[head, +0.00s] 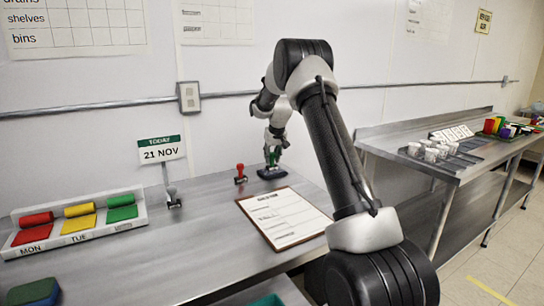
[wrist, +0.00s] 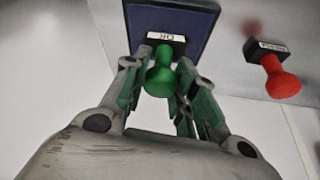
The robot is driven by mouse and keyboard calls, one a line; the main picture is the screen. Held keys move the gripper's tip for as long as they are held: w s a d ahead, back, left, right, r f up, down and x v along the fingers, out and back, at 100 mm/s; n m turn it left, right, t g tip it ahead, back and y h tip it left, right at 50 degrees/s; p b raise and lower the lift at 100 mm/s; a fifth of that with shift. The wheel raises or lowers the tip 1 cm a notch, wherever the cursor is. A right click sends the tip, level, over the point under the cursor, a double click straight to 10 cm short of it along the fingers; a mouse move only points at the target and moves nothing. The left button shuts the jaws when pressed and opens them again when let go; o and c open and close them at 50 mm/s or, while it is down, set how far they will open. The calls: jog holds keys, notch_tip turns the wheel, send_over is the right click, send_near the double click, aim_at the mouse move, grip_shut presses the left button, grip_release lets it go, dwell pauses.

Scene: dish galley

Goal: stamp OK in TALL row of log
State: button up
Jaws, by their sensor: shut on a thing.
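My gripper (head: 273,150) is shut on the green-handled stamp (wrist: 160,78). In the wrist view the stamp's label reads OK. The stamp is upright over the dark blue ink pad (wrist: 201,22), which also shows in the head view (head: 266,174) on the steel counter. I cannot tell whether the stamp's face touches the pad. The log (head: 284,217) lies on a brown clipboard in front of the pad, nearer to me. Its rows are too small to read, so I cannot make out the TALL row.
A red-handled stamp (head: 240,172) stands left of the pad. A date sign (head: 161,149) reading 21 NOV stands further left. A tray (head: 140,220) holds red, yellow and green cloths. My arm passes over the clipboard's right side. Another counter (head: 405,165) with cups is at right.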

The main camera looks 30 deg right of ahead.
jog(key=shift+f, duration=0.4)
dwell(1.1)
jog(key=shift+r, duration=3.5)
